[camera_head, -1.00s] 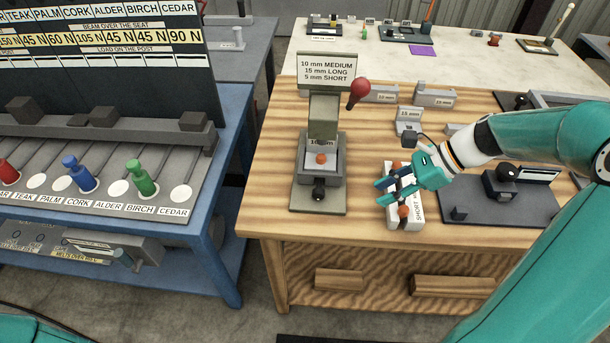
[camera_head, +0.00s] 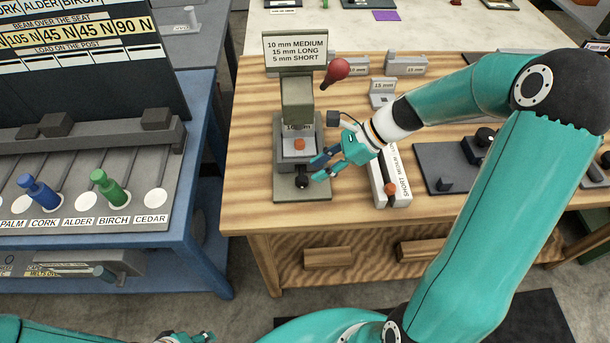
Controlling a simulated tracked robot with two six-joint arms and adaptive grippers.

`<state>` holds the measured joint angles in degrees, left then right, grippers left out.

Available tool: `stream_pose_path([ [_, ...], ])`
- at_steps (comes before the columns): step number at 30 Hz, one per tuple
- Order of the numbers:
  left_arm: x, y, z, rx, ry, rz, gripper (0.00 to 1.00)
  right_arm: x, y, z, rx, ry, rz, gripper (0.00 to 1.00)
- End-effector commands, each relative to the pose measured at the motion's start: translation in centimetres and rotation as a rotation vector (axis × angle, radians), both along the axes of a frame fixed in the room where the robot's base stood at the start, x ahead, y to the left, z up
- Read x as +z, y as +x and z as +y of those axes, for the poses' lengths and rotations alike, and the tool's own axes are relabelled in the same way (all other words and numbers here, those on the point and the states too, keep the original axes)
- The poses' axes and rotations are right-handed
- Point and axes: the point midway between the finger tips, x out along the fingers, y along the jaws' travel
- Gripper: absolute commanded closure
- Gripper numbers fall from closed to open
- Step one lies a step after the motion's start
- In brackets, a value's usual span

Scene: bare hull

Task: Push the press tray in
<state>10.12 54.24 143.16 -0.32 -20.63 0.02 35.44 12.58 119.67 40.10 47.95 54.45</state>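The press (camera_head: 297,100) stands on the wooden bench, with a red-knobbed lever (camera_head: 337,70) at its upper right. Its grey tray (camera_head: 285,157) sits low at the front, with an orange piece (camera_head: 299,144) on it and a black knob (camera_head: 302,181) at its front. My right gripper (camera_head: 314,168) is at the right of the tray's front, its fingers apart and their tips close to the knob. I cannot tell whether they touch it. A small part of my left gripper (camera_head: 190,338) shows at the bottom edge; its fingers are not clear.
Grey gauge blocks (camera_head: 405,64) stand behind. A dark fixture (camera_head: 445,168) is further right. A blue table is at left.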

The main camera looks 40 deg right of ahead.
Motion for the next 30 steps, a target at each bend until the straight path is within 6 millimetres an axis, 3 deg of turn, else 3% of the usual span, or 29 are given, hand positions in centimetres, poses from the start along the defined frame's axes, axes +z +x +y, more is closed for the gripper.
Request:
stream_pose_path([
  [9, -0.1, 0.0, 0.0, 0.0, 0.0, 0.0, 0.6, -3.8, 2.0, 3.4, 0.004, 0.002, 0.002, 0.69],
  [23, -0.1, 0.0, 0.0, 0.0, 0.0, 0.0, 0.6, -4.6, 2.4, 4.0, 0.003, 0.0, 0.0, 0.69],
  [28, -0.1, 0.0, 0.0, 0.0, 0.0, 0.0, 0.6, -4.5, 2.4, 4.0, 0.003, 0.0, 0.0, 0.97],
  [30, -0.1, 0.0, 0.0, 0.0, 0.0, 0.0, 0.6, -4.5, 2.4, 4.0, 0.003, 0.0, 0.0, 1.0],
])
